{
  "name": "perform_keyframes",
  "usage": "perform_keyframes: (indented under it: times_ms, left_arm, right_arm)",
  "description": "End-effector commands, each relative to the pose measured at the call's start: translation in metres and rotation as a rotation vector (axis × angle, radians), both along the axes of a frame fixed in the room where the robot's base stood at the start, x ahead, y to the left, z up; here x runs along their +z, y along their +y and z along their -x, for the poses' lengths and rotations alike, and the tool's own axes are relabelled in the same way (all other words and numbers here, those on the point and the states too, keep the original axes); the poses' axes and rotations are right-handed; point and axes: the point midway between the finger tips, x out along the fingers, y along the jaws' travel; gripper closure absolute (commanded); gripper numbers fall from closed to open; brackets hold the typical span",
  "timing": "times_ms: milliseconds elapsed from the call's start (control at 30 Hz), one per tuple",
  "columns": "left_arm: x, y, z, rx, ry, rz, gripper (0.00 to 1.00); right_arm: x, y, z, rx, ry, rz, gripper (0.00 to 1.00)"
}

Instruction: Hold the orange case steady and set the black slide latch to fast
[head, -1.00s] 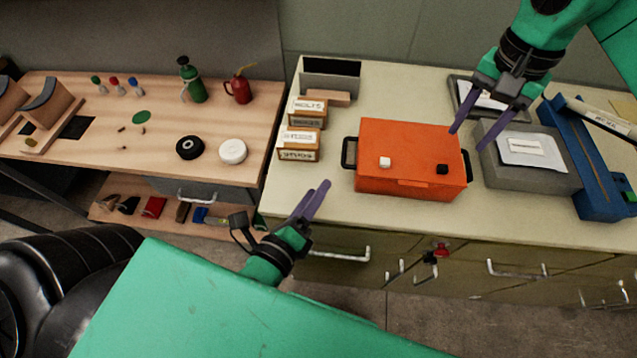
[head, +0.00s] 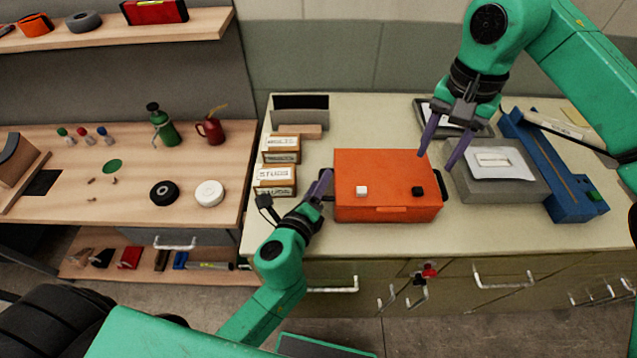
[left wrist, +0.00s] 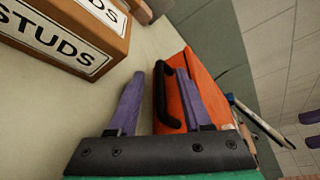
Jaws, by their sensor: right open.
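The orange case (head: 388,165) sits on the bench; its side also shows in the left wrist view (left wrist: 205,85). My left gripper (head: 325,180) is at the case's left end. In the left wrist view its fingers (left wrist: 157,95) are apart, with the black side handle (left wrist: 164,97) between them and no visible grip. My right gripper (head: 435,160) is open and empty near the case's right end, by the right handle (head: 442,184).
Labelled boxes (head: 275,181) stand left of the case, close to my left gripper. A grey box with a paper (head: 500,187) and a blue rail-like fixture (head: 560,180) are at the right. A grey bin (head: 300,110) stands behind.

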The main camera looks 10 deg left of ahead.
Motion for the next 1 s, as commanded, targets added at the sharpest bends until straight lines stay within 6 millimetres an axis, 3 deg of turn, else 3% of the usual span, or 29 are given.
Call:
perform_keyframes:
  times_ms: [33,100,133,1000]
  left_arm:
    - [0.0001,0.0001,0.0001,0.0,0.0,0.0,0.69]
    - [0.0,0.0002,0.0002,0.0,0.0,0.0,0.96]
    - [0.0001,0.0002,0.0002,0.0,0.0,0.0,1.0]
    - [0.0005,0.0006,0.0002,0.002,-0.001,0.0,1.0]
  right_arm:
    - [0.0,0.0,0.0,0.0,0.0,0.0,0.5]
    - [0.0,0.0,0.0,0.0,0.0,0.0,0.5]
    - [0.0,0.0,0.0,0.0,0.0,0.0,0.5]
    - [0.0,0.0,0.0,0.0,0.0,0.0,0.5]
